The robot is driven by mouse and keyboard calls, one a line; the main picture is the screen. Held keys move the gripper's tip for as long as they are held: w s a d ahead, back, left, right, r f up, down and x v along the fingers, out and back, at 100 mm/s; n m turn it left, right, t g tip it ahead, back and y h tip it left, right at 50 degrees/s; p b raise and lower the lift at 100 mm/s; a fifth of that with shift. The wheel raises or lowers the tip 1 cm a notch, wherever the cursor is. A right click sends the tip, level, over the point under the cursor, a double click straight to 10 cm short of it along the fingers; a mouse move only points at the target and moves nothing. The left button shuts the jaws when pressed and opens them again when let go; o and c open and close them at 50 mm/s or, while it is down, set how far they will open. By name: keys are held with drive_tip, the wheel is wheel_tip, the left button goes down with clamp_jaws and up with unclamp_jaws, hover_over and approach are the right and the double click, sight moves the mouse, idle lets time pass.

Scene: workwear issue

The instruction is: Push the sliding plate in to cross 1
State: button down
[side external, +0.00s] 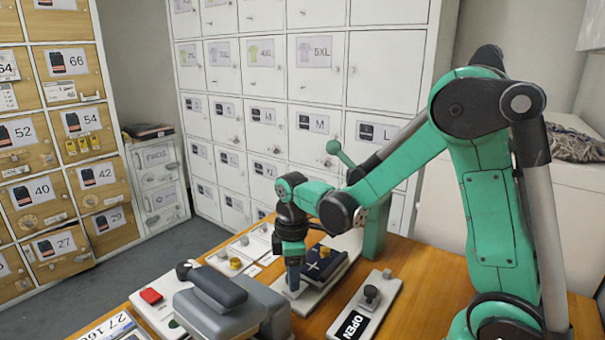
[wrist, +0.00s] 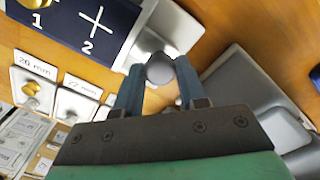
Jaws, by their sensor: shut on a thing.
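The navy board (wrist: 70,30) has a white cross marked 2 and a numeral 1 further left, with a brass-coloured round piece (wrist: 36,3) beside the 1 at the picture's edge. It also shows in the side view (side external: 326,266). My gripper (wrist: 160,75) is shut on a grey rounded knob (wrist: 160,66), which stands by a pale plate (wrist: 172,28) next to the board. In the side view my gripper (side external: 293,284) points down at the pale plate (side external: 290,293), left of the board. The fingers hide the knob there. I cannot tell how the knob joins the plate.
Wooden table (side external: 420,290) is bare at right.

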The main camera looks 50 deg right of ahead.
sight(319, 261)
drive_tip(key=d, duration=0.8)
drive_tip(key=shift+d, duration=0.3)
drive_tip(key=c, duration=0.5)
unclamp_jaws()
drive_tip(key=shift+r, duration=0.1)
drive_tip(key=shift+r, duration=2.7)
